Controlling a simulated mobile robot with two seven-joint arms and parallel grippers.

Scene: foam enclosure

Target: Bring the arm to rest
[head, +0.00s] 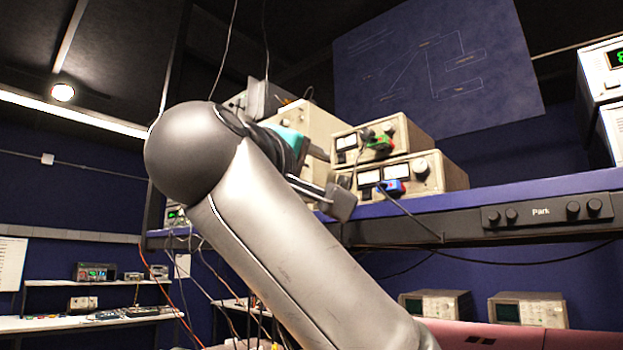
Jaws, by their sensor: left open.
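My left arm rises from the bottom of the head view to a dark, rounded joint and hides much of the middle. My left gripper (333,178) is past that joint, with its fingers pointing right. The fingers are apart and I see nothing between them. In the picture it overlaps the cream instruments on the shelf; I cannot tell how far it is from them. Part of the gripper is hidden behind my arm. My right gripper is not in view.
A blue-edged shelf (540,190) carries two stacked cream meters (437,173) with cables hanging down. A control strip (540,213) is on its front edge. Two oscilloscopes (527,309) sit lower right. A bench (70,322) with small instruments stands at left.

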